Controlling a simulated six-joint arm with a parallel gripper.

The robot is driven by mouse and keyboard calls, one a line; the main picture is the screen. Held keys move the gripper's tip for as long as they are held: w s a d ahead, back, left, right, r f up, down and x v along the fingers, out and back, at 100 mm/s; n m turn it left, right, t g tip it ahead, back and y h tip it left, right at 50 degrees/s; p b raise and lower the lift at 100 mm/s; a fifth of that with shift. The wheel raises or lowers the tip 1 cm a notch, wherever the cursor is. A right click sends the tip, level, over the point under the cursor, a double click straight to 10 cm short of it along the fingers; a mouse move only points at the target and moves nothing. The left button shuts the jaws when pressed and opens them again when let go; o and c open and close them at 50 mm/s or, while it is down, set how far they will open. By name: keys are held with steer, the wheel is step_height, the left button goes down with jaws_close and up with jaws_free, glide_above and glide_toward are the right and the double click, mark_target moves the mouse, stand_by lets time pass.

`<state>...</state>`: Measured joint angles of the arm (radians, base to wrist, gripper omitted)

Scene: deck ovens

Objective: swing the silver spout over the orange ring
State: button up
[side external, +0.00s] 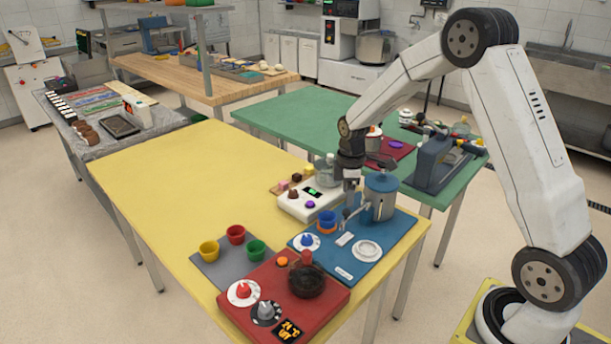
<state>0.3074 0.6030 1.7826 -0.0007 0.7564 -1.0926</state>
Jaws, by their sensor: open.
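The silver spout (356,211) sticks out to the left from the blue tank (381,198) on the blue panel (383,252). Its outer end is near the right side of a blue cup (327,217). The orange ring (326,229) shows as a band at the foot of that cup; most of it is hidden, and I cannot tell whether the cup stands on it or in it. My gripper (349,194) points down just above and behind the spout, left of the tank. It is open, with its fingers small and partly merged with the spout, so contact is unclear.
A white scale (309,201) stands close left of my gripper. On the blue panel are a blue-knobbed dial (306,242) and a white disc (368,250). The yellow table (165,190) is clear at left.

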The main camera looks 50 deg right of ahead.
mark_target(347, 210)
steer(key=shift+f, duration=2.6)
jaws_close()
